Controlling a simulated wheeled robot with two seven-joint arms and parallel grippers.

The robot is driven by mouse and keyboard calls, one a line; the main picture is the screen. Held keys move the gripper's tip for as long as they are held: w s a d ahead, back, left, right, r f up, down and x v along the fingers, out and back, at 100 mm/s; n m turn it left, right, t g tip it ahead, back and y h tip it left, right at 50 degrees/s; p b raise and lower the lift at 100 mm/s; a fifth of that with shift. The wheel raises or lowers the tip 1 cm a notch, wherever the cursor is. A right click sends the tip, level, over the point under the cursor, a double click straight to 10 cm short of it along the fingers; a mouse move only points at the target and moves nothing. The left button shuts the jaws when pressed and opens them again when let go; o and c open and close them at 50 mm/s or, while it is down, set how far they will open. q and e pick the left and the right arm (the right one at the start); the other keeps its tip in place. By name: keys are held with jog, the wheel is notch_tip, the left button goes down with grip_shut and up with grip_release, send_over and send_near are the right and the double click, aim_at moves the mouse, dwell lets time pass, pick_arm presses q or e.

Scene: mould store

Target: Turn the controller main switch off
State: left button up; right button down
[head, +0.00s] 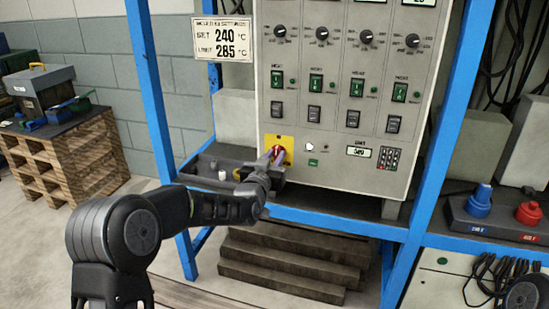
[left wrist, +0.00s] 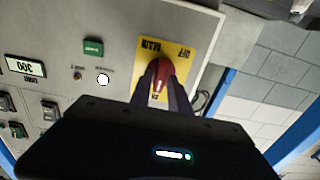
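The controller main switch is a red handle (left wrist: 161,78) on a yellow plate (left wrist: 185,28) with upside-down MAIN and OFF lettering in the left wrist view. In the head view the yellow plate (head: 287,142) is at the cabinet's lower left corner. My left gripper (head: 277,155) is at the switch, its fingers hiding part of the handle. In the left wrist view the two fingertips (left wrist: 162,85) flank the handle closely, one on each side, and appear closed on it. The handle runs roughly up and down there. My right gripper is not in view.
Small parts (head: 222,175) lie left of the gripper. Blue (head: 479,200) and red (head: 528,213) connectors stand at right.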

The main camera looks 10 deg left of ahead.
pick_arm(q)
grip_shut()
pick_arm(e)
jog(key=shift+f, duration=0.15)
